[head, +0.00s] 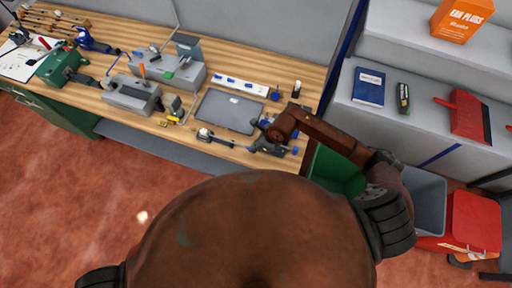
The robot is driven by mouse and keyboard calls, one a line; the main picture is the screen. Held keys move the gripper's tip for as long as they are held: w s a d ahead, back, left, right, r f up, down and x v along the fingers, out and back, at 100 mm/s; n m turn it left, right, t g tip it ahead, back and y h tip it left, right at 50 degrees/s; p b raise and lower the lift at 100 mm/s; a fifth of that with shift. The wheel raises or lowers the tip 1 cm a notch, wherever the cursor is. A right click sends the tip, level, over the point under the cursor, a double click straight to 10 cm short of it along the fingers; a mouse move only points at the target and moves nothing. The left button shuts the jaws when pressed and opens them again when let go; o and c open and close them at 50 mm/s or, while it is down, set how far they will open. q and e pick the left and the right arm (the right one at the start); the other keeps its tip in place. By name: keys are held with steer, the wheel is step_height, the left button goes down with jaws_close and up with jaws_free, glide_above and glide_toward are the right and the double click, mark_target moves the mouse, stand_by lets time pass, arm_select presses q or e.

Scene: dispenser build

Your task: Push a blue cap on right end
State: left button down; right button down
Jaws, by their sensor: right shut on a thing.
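My right arm reaches in from the right. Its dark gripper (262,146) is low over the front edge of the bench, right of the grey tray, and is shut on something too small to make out. Small blue parts lie near it: one (276,96) right of the tray's far corner and one (295,150) just right of the gripper. Which is the blue cap I cannot tell. A thin dark rod-like part with a white piece (206,134) lies at the front edge, left of the gripper. My left gripper is not in view.
A grey tray (228,111) lies on the wooden bench (180,130). Grey fixtures (133,94) and a green device (58,66) stand further left. A white strip (240,85) lies behind the tray. A green bin (335,170) stands right of the bench, beneath my arm.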

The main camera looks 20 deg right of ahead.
steer(key=shift+w+a+b, duration=0.35)
steer(key=shift+w+a, duration=0.1)
steer(key=shift+a, duration=0.3)
stand_by(0.4)
steer(key=c, duration=2)
jaws_free()
steer(key=shift+o, duration=0.2)
steer(key=o, duration=0.3)
steer(key=shift+o, duration=0.2)
steer(key=shift+w+r, duration=0.1)
steer(key=shift+r, duration=0.1)
step_height(320, 180, up, 7)
steer(key=p, duration=0.4)
steer(key=shift+f, duration=0.15)
